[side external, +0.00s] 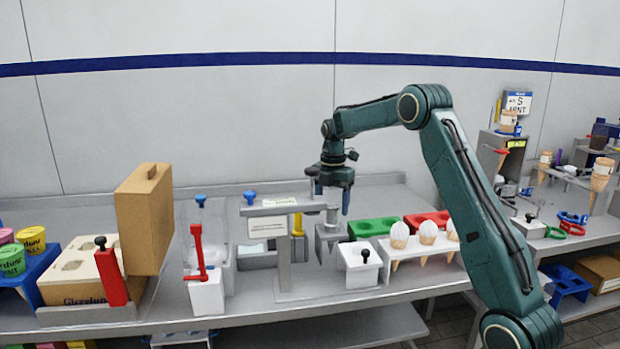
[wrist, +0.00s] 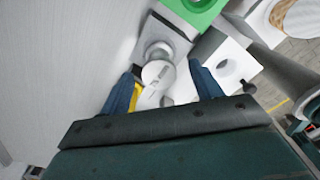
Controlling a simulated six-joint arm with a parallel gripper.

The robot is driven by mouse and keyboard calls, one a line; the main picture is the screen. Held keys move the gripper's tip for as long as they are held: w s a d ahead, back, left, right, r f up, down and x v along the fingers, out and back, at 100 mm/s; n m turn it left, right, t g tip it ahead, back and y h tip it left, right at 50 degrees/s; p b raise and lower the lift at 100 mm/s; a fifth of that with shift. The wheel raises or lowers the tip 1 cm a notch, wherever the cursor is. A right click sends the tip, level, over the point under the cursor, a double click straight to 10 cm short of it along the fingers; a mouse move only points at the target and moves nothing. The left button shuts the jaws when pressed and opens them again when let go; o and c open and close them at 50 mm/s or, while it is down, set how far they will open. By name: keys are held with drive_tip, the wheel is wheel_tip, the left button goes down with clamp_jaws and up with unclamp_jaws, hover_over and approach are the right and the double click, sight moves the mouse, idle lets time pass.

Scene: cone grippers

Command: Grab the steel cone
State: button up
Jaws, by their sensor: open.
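A grey metal piece with downward points (side external: 329,238), seemingly the steel cone tool, hangs at the end of the grey stand's arm in the side view. In the wrist view a round pale grey cap (wrist: 158,74), probably its top, lies between my fingers. My gripper (side external: 332,198) points down above the end of the stand's arm, its two blue fingers apart. In the wrist view my gripper (wrist: 164,72) is open and empty, one finger on each side of the cap. I cannot tell whether the fingers touch anything.
The grey stand (side external: 284,255) rises left of the tool. A white box with a black knob (side external: 360,264) stands close right, beside a holder with several ice cream cones (side external: 428,234). Green (side external: 372,227) and red (side external: 428,217) trays lie behind. A red-handled white box (side external: 205,290) stands left.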

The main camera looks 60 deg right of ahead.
sight(332, 217)
drive_tip(key=shift+f, duration=2.55)
drive_tip(key=shift+c, duration=0.4)
drive_tip(key=c, duration=1.1)
